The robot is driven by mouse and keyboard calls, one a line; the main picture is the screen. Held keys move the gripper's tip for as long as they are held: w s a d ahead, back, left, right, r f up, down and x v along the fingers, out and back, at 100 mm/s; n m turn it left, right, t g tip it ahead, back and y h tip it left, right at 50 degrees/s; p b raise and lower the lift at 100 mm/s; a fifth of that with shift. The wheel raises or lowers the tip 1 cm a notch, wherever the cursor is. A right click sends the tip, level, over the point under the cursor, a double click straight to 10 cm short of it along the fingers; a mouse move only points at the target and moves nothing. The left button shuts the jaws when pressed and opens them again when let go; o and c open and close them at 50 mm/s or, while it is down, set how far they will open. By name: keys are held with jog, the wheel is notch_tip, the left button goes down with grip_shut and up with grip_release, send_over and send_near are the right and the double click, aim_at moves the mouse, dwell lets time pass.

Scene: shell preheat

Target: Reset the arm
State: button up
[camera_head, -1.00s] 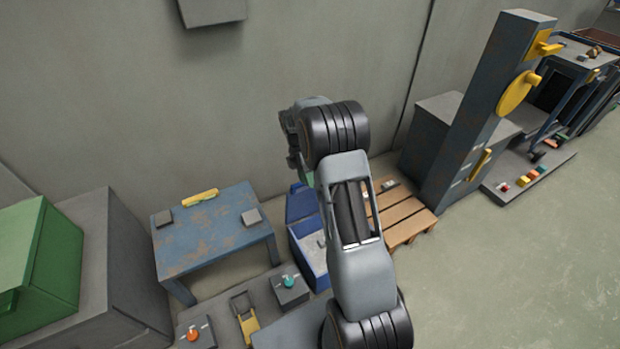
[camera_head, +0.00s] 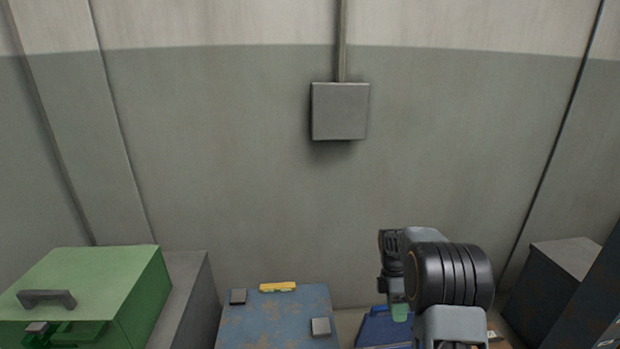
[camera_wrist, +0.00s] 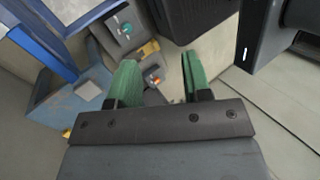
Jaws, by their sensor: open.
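My gripper (camera_wrist: 158,82) shows in the wrist view with its two green fingers apart and nothing between them. In the head view my arm rises at the lower right, bent at the dark ribbed joint. A green fingertip shows below the wrist there, in front of the blue bin; the rest of the gripper is hidden.
A worn blue table (camera_head: 275,322) with a yellow bar (camera_head: 277,287) and small grey blocks stands below the wall. A green box (camera_head: 95,285) is at left, a blue bin (camera_head: 380,328) beside my arm, a dark cabinet (camera_head: 545,290) at right. A grey wall box (camera_head: 340,111) hangs above.

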jog(key=s+a+r+m+t+p, duration=0.3)
jog(key=s+r+m+p, duration=0.2)
jog(key=r, duration=0.6)
jog(key=s+a+r+m+t+p, duration=0.3)
jog(key=s+a+r+m+p, duration=0.1)
jog(key=r+p, duration=0.6)
jog(key=s+a+r+m+t+p, duration=0.3)
jog(key=s+r+m+p, duration=0.4)
jog(key=r, duration=0.7)
jog(key=shift+s+a+t+p, duration=0.2)
jog(key=shift+s+t+p, duration=0.1)
jog(key=shift+p, duration=0.05)
